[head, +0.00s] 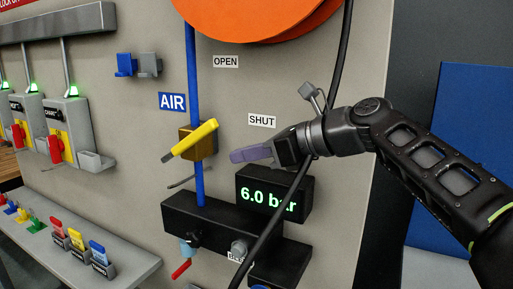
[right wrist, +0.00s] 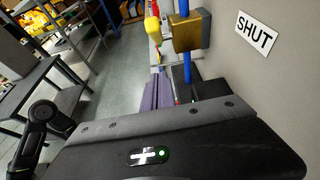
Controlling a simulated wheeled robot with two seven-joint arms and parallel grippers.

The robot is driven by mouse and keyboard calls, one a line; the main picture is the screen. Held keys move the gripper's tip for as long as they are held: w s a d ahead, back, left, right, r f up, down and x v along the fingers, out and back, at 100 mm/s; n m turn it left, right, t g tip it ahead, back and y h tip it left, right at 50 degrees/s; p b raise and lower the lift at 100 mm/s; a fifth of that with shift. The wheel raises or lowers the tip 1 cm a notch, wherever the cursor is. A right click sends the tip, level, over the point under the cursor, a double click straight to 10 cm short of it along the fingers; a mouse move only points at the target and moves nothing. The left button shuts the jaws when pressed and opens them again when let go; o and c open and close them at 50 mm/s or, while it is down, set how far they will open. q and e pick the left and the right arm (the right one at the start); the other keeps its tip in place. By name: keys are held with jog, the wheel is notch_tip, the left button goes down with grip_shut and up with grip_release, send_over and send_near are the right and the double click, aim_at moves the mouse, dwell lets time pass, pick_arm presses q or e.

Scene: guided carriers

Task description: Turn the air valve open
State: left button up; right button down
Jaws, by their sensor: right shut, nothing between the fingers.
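In the right wrist view the brass body (right wrist: 190,32) and part of the yellow lever (right wrist: 153,28) show beyond the purple fingers (right wrist: 158,95). My left gripper is not in view.
A black gauge reads 6.0 bar (head: 270,198) below my right gripper. A black hose (head: 295,190) hangs in front of the panel and crosses near the gripper. An orange reel (head: 258,15) is above.

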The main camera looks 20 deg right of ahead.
aim_at(191, 141)
jog(key=w+a+r+p, duration=0.1)
jog(key=w+a+p, duration=0.2)
jog(key=w+a, duration=0.1)
jog(key=shift+w+a+r, duration=0.15)
jog(key=shift+w+a, duration=0.15)
jog(key=shift+w, duration=0.5)
